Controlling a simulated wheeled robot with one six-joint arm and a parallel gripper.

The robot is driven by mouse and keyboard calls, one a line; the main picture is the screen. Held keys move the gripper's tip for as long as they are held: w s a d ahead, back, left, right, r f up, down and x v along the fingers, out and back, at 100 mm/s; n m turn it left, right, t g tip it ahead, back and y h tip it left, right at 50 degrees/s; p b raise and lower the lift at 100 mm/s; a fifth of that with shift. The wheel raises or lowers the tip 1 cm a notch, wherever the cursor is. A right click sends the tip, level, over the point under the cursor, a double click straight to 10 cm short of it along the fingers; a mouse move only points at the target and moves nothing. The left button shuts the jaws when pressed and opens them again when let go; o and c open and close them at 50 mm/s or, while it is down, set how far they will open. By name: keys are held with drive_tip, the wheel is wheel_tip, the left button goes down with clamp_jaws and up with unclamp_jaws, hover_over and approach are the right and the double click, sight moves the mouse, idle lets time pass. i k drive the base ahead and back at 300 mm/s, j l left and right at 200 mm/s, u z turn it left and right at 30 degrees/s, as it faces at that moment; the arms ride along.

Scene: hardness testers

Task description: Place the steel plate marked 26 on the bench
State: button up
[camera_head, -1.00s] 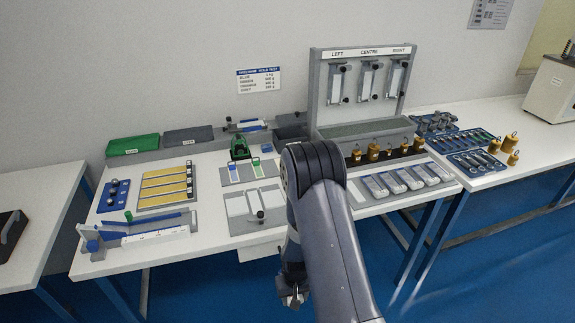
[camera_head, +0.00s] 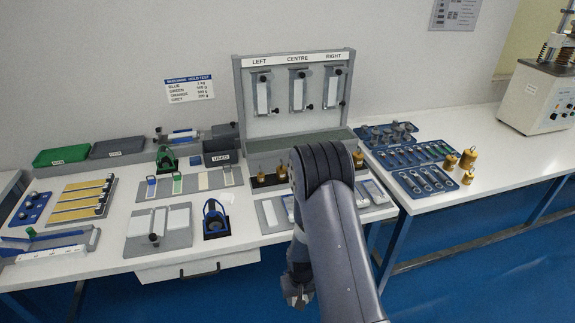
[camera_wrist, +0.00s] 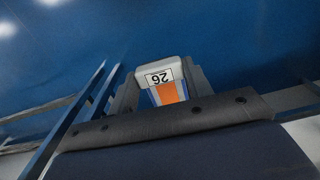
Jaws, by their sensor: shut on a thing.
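My gripper (camera_head: 298,297) hangs low in front of the bench, below the height of its top, over the blue floor. In the wrist view the jaws (camera_wrist: 157,92) are shut on the steel plate marked 26 (camera_wrist: 158,77). Its pale end carries a white label with 26 upside down in that view. An orange patch with blue edges shows below the label. The plate is too small to make out in the head view. The white bench (camera_head: 118,210) is behind my arm, which hides part of its right front.
A grey rack (camera_head: 292,125) marked LEFT, CENTRE and RIGHT stands at the back. A blue clamp (camera_head: 215,218) and a grey board (camera_head: 158,232) are near the front edge. Brass weights (camera_head: 467,158) and trays of tools (camera_head: 415,155) stand to the right. Bare top shows at far right.

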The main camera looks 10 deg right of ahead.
sight(483, 163)
drive_tip(key=l, duration=3.5)
